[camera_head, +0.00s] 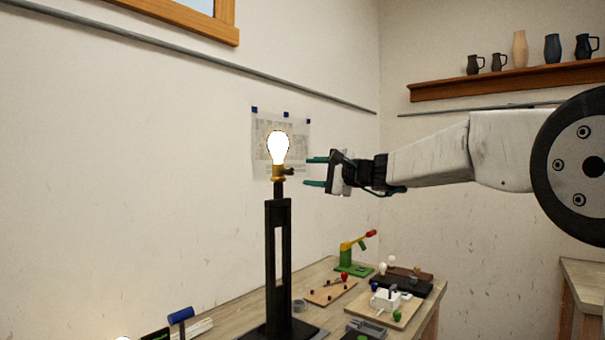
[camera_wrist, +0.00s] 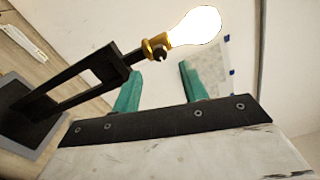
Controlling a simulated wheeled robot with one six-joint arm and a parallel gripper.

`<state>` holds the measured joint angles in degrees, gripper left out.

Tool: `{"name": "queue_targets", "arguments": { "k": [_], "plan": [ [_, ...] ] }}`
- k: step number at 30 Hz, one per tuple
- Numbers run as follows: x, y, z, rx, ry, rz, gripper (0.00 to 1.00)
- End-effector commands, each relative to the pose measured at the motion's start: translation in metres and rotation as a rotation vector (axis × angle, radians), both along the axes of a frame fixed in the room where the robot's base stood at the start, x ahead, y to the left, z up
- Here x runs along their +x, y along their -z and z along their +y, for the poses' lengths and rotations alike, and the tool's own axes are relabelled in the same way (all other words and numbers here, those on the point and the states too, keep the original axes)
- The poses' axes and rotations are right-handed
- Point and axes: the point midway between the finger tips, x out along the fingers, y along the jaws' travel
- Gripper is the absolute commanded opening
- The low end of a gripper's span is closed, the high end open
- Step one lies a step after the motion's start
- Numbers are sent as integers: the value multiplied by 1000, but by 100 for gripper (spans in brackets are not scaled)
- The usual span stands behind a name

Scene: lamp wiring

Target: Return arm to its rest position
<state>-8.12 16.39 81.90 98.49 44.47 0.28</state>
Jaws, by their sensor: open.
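My gripper (camera_head: 317,172) is at the right of the lamp in the head view, level with the bulb's socket. Its two green fingers are apart with nothing between them; they also show in the wrist view (camera_wrist: 160,88). The lamp (camera_head: 278,230) is black and stands upright on the bench. Its bulb (camera_head: 278,147) is lit bright white and sits in a brass socket (camera_head: 279,173) with a small dark switch knob. In the wrist view the lit bulb (camera_wrist: 195,27) and socket (camera_wrist: 157,46) are beyond the fingertips. I see no contact between fingers and lamp.
A paper sheet (camera_head: 262,130) is on the wall. A shelf (camera_head: 500,82) with vases is at upper right. Air around my arm looks clear.

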Motion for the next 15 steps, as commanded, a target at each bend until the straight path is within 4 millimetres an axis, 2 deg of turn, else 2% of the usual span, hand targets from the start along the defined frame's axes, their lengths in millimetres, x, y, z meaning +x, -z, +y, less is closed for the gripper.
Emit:
{"name": "queue_targets", "arguments": {
  "k": [4,15],
  "plan": [
    [-6,0,-8,-1,0,-1,43],
    [-7,1,-9,0,0,0,43]
  ]
}}
